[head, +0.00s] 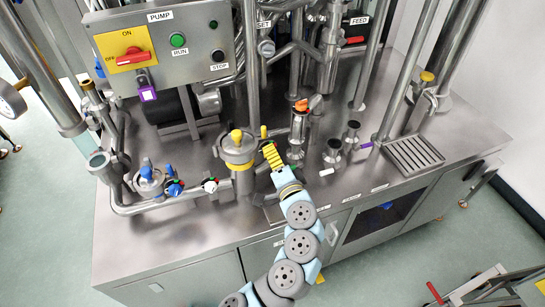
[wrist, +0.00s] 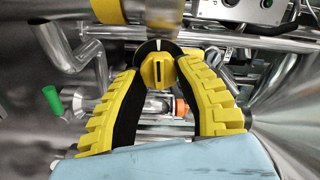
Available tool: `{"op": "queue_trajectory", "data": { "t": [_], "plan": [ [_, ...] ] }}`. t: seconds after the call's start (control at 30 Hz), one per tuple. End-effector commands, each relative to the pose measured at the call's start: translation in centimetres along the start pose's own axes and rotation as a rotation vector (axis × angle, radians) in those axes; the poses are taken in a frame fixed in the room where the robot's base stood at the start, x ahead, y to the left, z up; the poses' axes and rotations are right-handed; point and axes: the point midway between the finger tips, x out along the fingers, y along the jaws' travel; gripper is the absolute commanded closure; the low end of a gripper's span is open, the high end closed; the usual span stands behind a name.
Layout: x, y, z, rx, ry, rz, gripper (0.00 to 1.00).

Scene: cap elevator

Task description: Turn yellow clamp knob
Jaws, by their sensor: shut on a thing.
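The yellow clamp knob (wrist: 157,71), with a dark slot in its face, sits between the fingertips of my gripper (wrist: 160,66) in the wrist view. The two yellow ribbed fingers with black inner pads are shut on it from both sides. In the head view my gripper (head: 267,146) reaches in just right of a steel vessel with a yellow band (head: 240,167) and a yellow top knob (head: 237,136). The clamp knob itself cannot be made out clearly there, as the fingers cover that spot.
An orange-topped valve (head: 301,105) and black-topped fittings (head: 333,148) stand right of my gripper. Blue-knobbed valves (head: 146,172) are on the left. The control box (head: 165,48) is behind. Bare steel counter (head: 185,240) lies in front.

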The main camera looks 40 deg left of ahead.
Motion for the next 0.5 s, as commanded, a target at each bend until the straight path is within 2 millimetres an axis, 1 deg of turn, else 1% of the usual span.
{"op": "queue_trajectory", "data": {
  "t": [0.03, 0.37, 0.4, 0.43, 0.47, 0.5],
  "plan": [
    [0.03, 0.25, 0.13, -0.003, -0.002, 0.005, 1.00],
    [0.03, 0.23, 0.14, -0.004, -0.002, 0.005, 1.00],
    [0.03, 0.23, 0.14, -0.004, -0.002, 0.005, 0.62],
    [0.03, 0.23, 0.14, -0.004, -0.002, 0.005, 0.54],
    [0.03, 0.21, 0.13, -0.004, -0.002, 0.004, 0.51],
    [0.03, 0.19, 0.12, -0.004, -0.002, 0.004, 0.51]
  ]
}}
